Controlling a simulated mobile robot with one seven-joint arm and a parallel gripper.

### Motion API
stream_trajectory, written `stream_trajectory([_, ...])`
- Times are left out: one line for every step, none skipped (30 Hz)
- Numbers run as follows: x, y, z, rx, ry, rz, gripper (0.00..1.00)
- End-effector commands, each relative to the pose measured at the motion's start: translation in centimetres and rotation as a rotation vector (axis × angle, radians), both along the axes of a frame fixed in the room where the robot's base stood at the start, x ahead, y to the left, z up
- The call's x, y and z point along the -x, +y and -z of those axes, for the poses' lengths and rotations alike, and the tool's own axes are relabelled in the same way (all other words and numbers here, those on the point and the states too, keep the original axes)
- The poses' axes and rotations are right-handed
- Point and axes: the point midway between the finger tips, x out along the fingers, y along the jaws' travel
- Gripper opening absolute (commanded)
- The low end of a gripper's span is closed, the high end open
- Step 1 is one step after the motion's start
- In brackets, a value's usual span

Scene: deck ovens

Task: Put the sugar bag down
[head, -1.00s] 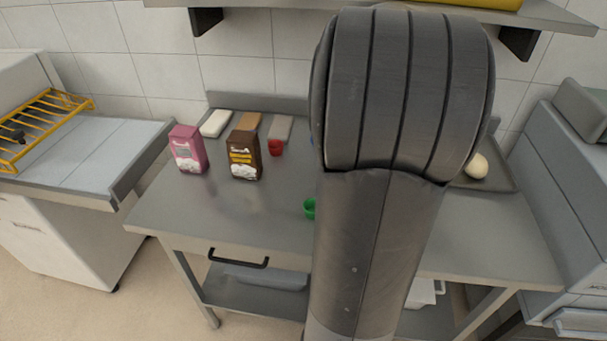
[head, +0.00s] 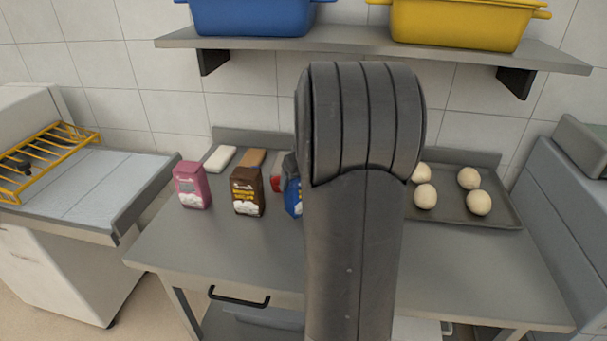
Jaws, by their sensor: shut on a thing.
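A blue bag (head: 293,201), which I take to be the sugar bag, is partly hidden behind my arm. Its label cannot be read. It is upright at the steel table, to the right of the brown bag; I cannot tell whether its base touches the top. A dark grey part of my gripper (head: 290,165) shows at the bag's top, shut on it. The fingertips are mostly hidden.
A pink bag (head: 191,186) and a brown bag (head: 247,191) stand on the table (head: 220,245) to the left. A red object (head: 275,184) is close by. Right of my arm is a tray (head: 509,211) with several dough balls. A shelf (head: 350,39) with blue (head: 250,17) and yellow (head: 460,24) crates hangs above.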

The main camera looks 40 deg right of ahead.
Motion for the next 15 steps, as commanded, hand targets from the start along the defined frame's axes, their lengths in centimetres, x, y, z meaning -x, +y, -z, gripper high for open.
stream_trajectory([0.0, 0.0, 0.6, -0.001, 0.001, 0.002, 0.19])
stream_trajectory([0.1, 0.0, 1.0, -0.002, 0.001, 0.001, 0.19])
stream_trajectory([0.0, 0.0, 1.6, -0.001, 0.000, 0.002, 0.19])
stream_trajectory([0.0, 0.0, 2.0, -0.001, 0.000, 0.002, 0.19])
stream_trajectory([0.0, 0.0, 2.3, -0.002, 0.000, 0.001, 0.19])
stream_trajectory([0.0, 0.0, 2.7, 0.000, 0.000, 0.001, 0.19])
stream_trajectory([0.0, 0.0, 2.9, 0.000, -0.001, 0.001, 0.19])
stream_trajectory([0.0, 0.0, 3.0, 0.001, -0.001, 0.001, 0.19])
stream_trajectory([0.0, 0.0, 3.0, 0.001, -0.002, 0.000, 0.19])
stream_trajectory([0.0, 0.0, 3.0, 0.001, -0.002, 0.000, 0.19])
stream_trajectory([0.0, 0.0, 3.0, 0.001, -0.002, 0.000, 0.19])
stream_trajectory([0.0, 0.0, 3.0, 0.001, -0.002, 0.000, 0.19])
stream_trajectory([0.0, 0.0, 3.0, 0.001, -0.002, 0.000, 0.19])
stream_trajectory([0.0, 0.0, 3.0, 0.001, -0.002, 0.000, 0.19])
stream_trajectory([0.0, 0.0, 3.0, 0.001, -0.002, 0.000, 0.19])
